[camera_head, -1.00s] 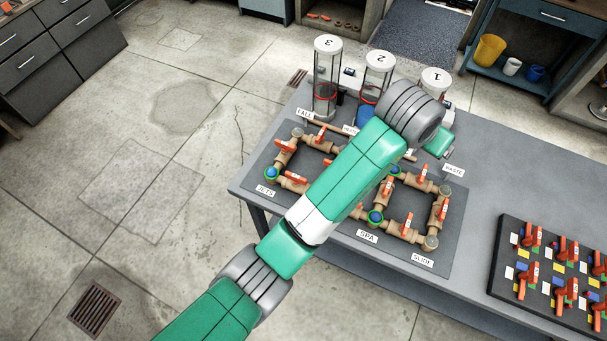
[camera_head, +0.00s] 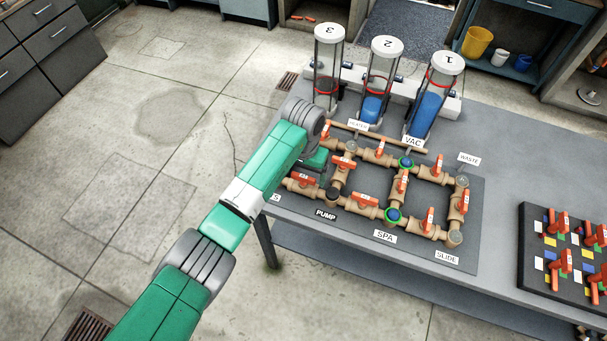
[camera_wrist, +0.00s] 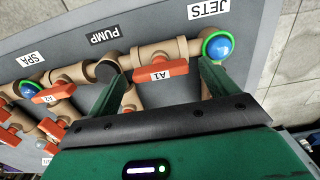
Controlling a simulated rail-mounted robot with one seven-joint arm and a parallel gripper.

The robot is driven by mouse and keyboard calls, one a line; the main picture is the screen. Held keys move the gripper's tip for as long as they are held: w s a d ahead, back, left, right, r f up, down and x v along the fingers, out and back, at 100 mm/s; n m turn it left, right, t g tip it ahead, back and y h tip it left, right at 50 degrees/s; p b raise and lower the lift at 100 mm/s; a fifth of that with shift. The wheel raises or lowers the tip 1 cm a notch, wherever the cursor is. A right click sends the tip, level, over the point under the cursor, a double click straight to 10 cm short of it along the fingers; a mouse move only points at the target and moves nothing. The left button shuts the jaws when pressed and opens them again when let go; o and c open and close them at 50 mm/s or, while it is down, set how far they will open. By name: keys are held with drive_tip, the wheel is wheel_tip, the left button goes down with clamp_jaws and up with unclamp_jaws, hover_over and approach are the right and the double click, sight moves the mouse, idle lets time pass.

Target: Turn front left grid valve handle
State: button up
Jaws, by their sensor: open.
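The front left grid valve handle is an orange-red lever (camera_wrist: 155,72) marked A1 in the wrist view. It sits on the tan front pipe between the JETS and PUMP labels. In the head view this handle (camera_head: 300,181) shows just beside my arm. My gripper (camera_wrist: 163,76) is open in the wrist view, one finger toward each end of the handle. Its fingertips appear close to the handle, but I cannot tell whether they touch it. In the head view my arm covers the grid's left corner, and the fingertips are hidden.
A blue-capped joint (camera_wrist: 218,46) with a green ring lies close to the right finger in the wrist view. Another red handle (camera_wrist: 59,90) lies left. Clear cylinders (camera_head: 380,85) stand behind the grid. A black valve board (camera_head: 563,257) lies right. The bench (camera_head: 500,210) between is clear.

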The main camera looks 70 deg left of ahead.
drive_tip(key=shift+f, duration=0.45)
drive_tip(key=c, duration=1)
